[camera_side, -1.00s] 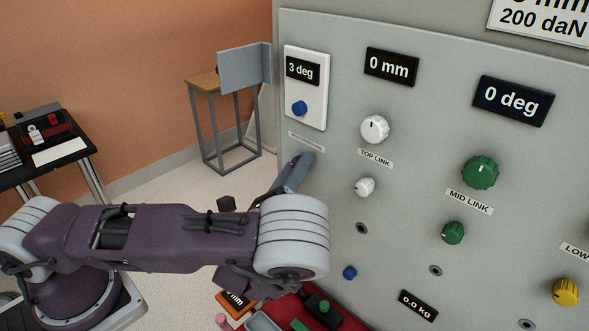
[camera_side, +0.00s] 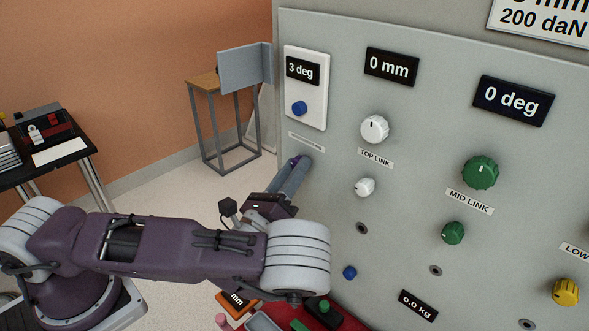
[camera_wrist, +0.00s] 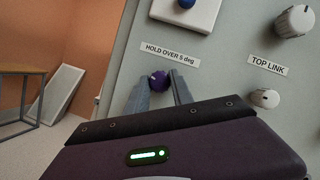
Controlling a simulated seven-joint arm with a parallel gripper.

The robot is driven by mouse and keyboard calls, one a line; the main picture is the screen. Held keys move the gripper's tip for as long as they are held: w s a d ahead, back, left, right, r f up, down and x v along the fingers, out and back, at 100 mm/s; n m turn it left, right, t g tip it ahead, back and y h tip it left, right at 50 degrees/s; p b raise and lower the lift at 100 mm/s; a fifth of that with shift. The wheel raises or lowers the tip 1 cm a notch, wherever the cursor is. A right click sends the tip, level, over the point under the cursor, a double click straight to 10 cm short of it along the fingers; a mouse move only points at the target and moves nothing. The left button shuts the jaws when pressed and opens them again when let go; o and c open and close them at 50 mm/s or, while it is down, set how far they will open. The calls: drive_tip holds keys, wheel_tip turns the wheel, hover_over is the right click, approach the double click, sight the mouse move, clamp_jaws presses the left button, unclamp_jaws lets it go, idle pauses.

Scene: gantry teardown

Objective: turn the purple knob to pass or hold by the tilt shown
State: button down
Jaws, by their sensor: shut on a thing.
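The purple knob (camera_wrist: 159,80) sits on the grey panel under a label reading "HOLD OVER 5 deg" (camera_wrist: 170,54). In the side view only a bit of the knob (camera_side: 294,160) shows past my fingers. My gripper (camera_wrist: 160,88) is shut on the knob, with one finger on each side of it. In the side view my gripper (camera_side: 299,164) reaches the panel from the lower left. The tilt display (camera_side: 302,70) on the white plate above reads 3 deg. I cannot make out the knob's pointer direction clearly.
A blue button (camera_side: 299,108) is on the white plate above the knob. The white TOP LINK knob (camera_side: 375,129) and a smaller white knob (camera_side: 365,187) are to the right. A red tray (camera_side: 336,312) with parts lies below.

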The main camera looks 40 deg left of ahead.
drive_tip(key=shift+a+m+g+h, duration=0.15)
drive_tip(key=shift+m+h, duration=1.6)
drive_tip(key=shift+m, duration=1.8)
drive_tip(key=shift+a+m+g+h, duration=0.15)
drive_tip(key=shift+m+h, duration=1.55)
drive_tip(key=shift+m, duration=1.9)
drive_tip(key=shift+a+m+g+h, duration=0.15)
drive_tip(key=shift+m+h, duration=1.6)
drive_tip(key=shift+m, duration=1.8)
drive_tip(key=shift+d+g, duration=0.1)
drive_tip(key=shift+g, duration=0.15)
drive_tip(key=c, duration=1.1)
unclamp_jaws()
